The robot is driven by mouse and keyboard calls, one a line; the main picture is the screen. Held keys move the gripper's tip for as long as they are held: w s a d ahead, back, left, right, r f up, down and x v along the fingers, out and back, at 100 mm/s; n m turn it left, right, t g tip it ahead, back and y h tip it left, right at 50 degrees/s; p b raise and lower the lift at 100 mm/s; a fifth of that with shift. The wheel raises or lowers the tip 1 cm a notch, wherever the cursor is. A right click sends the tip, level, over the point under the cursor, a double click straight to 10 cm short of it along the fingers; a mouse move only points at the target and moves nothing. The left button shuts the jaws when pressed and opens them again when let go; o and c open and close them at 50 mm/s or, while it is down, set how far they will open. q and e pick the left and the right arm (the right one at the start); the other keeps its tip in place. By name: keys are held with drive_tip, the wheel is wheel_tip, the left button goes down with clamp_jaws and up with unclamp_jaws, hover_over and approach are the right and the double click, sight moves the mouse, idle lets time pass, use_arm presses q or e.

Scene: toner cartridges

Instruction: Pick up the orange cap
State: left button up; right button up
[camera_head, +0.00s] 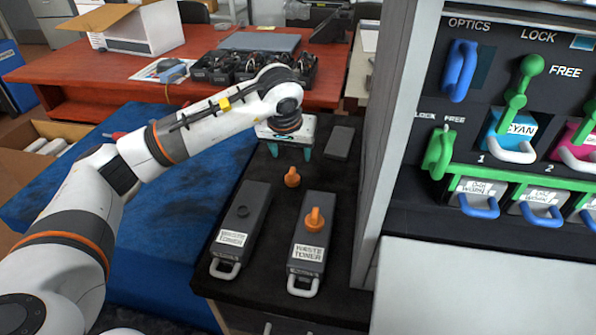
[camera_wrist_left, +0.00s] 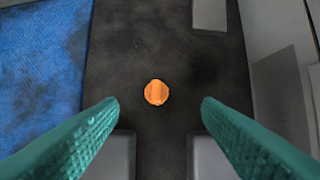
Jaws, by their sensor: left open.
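A loose orange cap (camera_head: 292,177) stands on the black counter behind two dark grey waste toner cartridges. In the left wrist view the cap (camera_wrist_left: 156,92) shows as a small disc with a ridge across it, near the middle. My left gripper (camera_head: 288,152) is open and empty above the counter, fingers pointing down. Its teal fingertips (camera_wrist_left: 160,104) lie to either side of the cap in the wrist view, apart from it. The left cartridge (camera_head: 240,218) has a bare dark port; the right cartridge (camera_head: 312,240) carries a second orange cap (camera_head: 315,218). My right gripper is not in view.
A dark grey block (camera_head: 342,142) lies on the counter at the back right. A printer cabinet (camera_head: 370,160) with levers and cartridges rises at the right. A blue-covered surface (camera_head: 150,215) is at the left, and a red table (camera_head: 130,75) is behind.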

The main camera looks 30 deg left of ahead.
sight(292, 171)
use_arm(q)
drive_tip(key=x, duration=0.4)
drive_tip(key=shift+f, duration=0.4)
drive_tip(key=x, duration=0.2)
drive_tip(key=b+x, duration=0.1)
drive_tip(key=x, duration=0.2)
drive_tip(key=shift+a+f, duration=0.15)
drive_tip(key=shift+a, duration=0.1)
drive_tip(key=shift+s, duration=0.1)
drive_tip(key=c, duration=1)
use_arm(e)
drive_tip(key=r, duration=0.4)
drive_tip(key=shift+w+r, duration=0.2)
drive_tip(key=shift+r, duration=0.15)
